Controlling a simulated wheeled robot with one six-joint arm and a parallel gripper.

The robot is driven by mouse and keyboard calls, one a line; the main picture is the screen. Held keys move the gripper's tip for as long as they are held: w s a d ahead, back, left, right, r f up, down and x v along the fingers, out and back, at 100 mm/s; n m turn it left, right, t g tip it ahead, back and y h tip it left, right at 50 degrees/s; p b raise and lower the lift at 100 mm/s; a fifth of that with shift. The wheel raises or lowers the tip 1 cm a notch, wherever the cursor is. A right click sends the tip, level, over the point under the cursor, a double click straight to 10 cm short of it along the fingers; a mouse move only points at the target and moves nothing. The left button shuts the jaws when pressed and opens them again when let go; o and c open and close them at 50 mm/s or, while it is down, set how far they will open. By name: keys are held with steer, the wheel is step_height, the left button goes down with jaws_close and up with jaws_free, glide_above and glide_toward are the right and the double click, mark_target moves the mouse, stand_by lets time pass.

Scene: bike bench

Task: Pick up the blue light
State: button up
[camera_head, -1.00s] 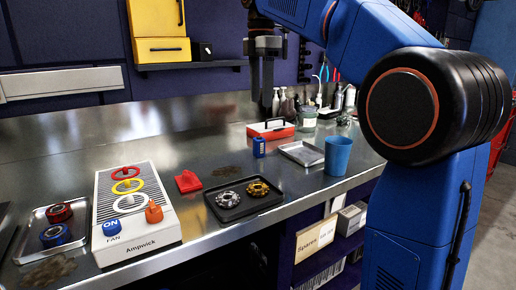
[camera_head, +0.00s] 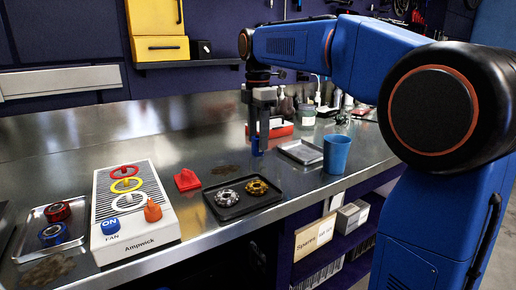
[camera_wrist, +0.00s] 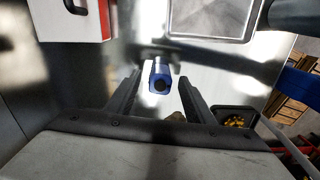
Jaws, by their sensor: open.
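The blue light (camera_head: 256,147) is a small blue block standing on the metal bench, mostly hidden behind my gripper in the head view. In the wrist view the blue light (camera_wrist: 160,78) shows from above, with a dark round spot on it, between and just beyond my fingertips. My gripper (camera_head: 260,130) points down over the light with its fingers open. In the wrist view my gripper (camera_wrist: 158,88) has one finger on each side of the light, with a gap to both.
A red and white toolbox (camera_head: 279,128) stands behind the light. An empty metal tray (camera_head: 301,152) and a blue cup (camera_head: 337,153) are to its right. A black tray (camera_head: 232,209) with two cogs, a red wedge (camera_head: 187,180) and the Ampwick box (camera_head: 144,238) are toward the front left.

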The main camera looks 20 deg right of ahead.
steer(key=shift+f, duration=1)
steer(key=c, duration=1.2)
steer(key=shift+o, duration=0.2)
